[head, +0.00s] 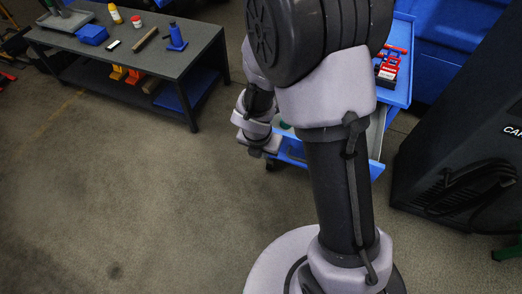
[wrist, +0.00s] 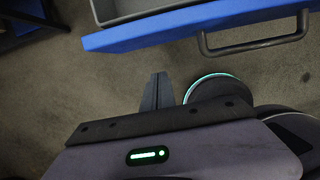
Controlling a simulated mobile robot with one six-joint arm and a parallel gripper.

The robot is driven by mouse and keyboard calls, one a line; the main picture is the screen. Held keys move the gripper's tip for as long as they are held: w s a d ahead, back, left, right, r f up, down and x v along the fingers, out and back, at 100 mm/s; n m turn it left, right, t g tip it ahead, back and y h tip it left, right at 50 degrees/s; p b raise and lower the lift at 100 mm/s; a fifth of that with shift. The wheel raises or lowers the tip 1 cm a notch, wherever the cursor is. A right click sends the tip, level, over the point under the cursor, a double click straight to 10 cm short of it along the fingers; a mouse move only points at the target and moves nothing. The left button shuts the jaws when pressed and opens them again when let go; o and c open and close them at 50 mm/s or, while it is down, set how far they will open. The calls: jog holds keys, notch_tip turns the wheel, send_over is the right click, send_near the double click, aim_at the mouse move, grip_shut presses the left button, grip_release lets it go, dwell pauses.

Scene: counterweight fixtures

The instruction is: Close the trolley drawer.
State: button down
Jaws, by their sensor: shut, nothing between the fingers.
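The blue trolley (head: 402,92) stands behind my arm in the head view, partly hidden by it. Its drawer (head: 376,168) is pulled out, and its blue front shows low on both sides of my arm. In the wrist view the drawer front (wrist: 150,34) crosses the top, with the grey inside behind it. A dark bar handle (wrist: 255,46) is on the front at the right. My gripper (wrist: 158,76) is shut and empty, in front of the drawer front and left of the handle, with a visible gap in the picture.
A dark workbench (head: 165,60) with bottles, a blue bin and tools stands at the upper left. Red tools (head: 390,66) lie on the trolley top. A large black case or cabinet (head: 450,150) stands at the right. The floor (head: 120,190) at the left is clear.

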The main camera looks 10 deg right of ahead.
jog(key=w+d, duration=0.2)
jog(key=w, duration=0.1)
jog(key=shift+w+d+r, duration=0.15)
